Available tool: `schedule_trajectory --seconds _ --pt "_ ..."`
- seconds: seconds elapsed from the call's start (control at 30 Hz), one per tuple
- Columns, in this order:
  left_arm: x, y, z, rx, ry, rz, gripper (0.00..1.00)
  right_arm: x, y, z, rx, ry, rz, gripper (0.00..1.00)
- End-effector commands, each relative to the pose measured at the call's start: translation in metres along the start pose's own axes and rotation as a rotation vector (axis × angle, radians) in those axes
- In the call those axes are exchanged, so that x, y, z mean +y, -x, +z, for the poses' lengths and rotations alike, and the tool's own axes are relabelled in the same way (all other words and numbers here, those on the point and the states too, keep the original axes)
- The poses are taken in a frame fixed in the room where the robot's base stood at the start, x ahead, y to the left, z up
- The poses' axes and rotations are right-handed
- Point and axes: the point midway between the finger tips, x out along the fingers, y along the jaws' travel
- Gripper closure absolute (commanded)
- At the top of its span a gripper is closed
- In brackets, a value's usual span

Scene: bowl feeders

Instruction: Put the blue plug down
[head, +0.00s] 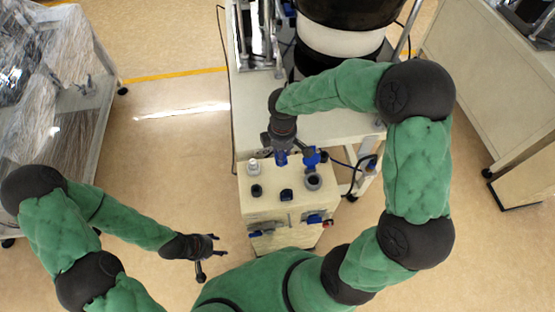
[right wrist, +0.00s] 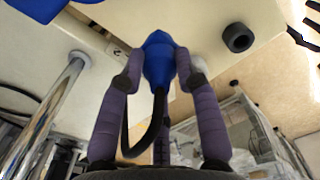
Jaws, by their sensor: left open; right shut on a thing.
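The blue plug (head: 281,158) is in my right gripper (head: 279,148), over the far part of the pale box top (head: 270,207). In the right wrist view the blue plug (right wrist: 158,58) sits between the purple fingers of my right gripper (right wrist: 158,75), with a black cable hanging from it. I cannot tell whether the plug touches the box. My left gripper (head: 207,247) is open and empty over the floor, left of the box.
Another blue part (head: 312,157) stands close right of the held plug, near a dark ring (head: 313,181). A white fitting (head: 254,168) and dark sockets (head: 257,191) are on the box top. A bowl feeder (head: 340,40) stands behind on a table.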

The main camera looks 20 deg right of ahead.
Motion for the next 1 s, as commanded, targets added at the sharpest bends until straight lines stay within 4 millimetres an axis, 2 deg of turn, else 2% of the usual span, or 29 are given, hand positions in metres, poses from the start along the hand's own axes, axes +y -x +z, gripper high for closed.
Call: schedule_trajectory --seconds 0.27,0.5,0.9,0.93,1.0 --pt "-0.002 -0.005 0.000 0.000 0.000 0.000 0.44 0.004 -0.015 -0.011 0.000 0.000 0.000 1.00" --pt "-0.006 -0.018 -0.001 0.000 0.000 0.000 0.44 0.005 -0.047 -0.013 0.000 -0.001 0.000 1.00" --pt "-0.007 -0.019 -0.001 0.000 0.000 0.000 0.44 0.006 -0.050 -0.013 0.001 -0.001 0.002 1.00" --pt "-0.007 -0.019 -0.001 0.000 0.000 0.000 0.44 0.006 -0.051 -0.013 0.001 -0.001 0.001 0.64" --pt "-0.007 -0.019 -0.001 0.000 0.000 0.000 0.44 0.006 -0.050 -0.013 0.001 -0.001 0.001 0.44"
